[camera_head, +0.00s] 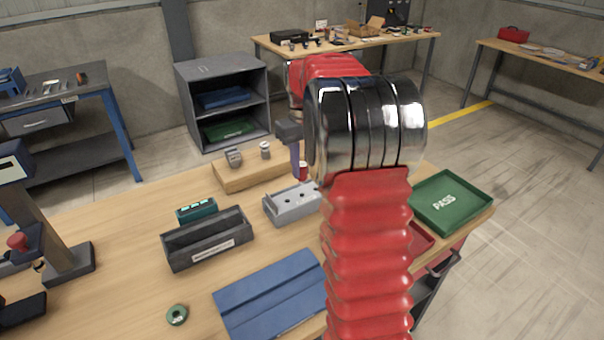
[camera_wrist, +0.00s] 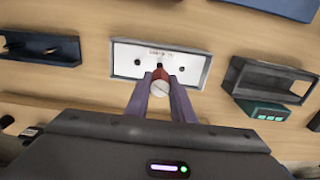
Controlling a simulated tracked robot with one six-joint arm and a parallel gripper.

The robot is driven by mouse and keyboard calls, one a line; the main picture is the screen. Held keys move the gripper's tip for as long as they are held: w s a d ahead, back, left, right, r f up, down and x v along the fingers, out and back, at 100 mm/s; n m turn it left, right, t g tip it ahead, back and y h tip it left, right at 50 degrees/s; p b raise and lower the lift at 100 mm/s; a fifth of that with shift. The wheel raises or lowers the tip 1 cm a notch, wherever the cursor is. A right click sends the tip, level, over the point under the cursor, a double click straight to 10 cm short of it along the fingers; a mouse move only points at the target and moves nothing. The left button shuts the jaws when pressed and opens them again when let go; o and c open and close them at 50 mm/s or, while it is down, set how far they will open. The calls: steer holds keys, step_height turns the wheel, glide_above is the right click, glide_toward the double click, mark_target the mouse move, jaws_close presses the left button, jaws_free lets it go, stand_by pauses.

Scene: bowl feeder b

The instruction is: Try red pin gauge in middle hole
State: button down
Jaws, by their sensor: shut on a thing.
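The grey gauge block (camera_head: 285,206) lies on the bench. In the wrist view the block (camera_wrist: 122,60) shows one hole near each end. Its middle is covered by the red pin gauge (camera_wrist: 160,73), which has a pale round end facing the camera. My gripper (camera_wrist: 159,84) has its two purple fingers shut on the gauge, over the block's middle. In the head view, my gripper (camera_head: 301,170) is above the back of the block, with a bit of red at the fingertips. Whether the pin's tip is in the middle hole or just above it, I cannot tell.
A black bin (camera_head: 208,245) and teal device (camera_head: 197,210) stand left of the block. A wooden stand (camera_head: 235,180) holds small metal parts behind it. A green PASS tray (camera_head: 470,210) is right; my arm partly hides a red tray (camera_head: 421,240).

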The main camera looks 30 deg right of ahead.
mark_target(302, 177)
steer(key=shift+f, duration=1.8)
steer(key=shift+f, duration=0.35)
stand_by(0.9)
steer(key=shift+r, duration=2.55)
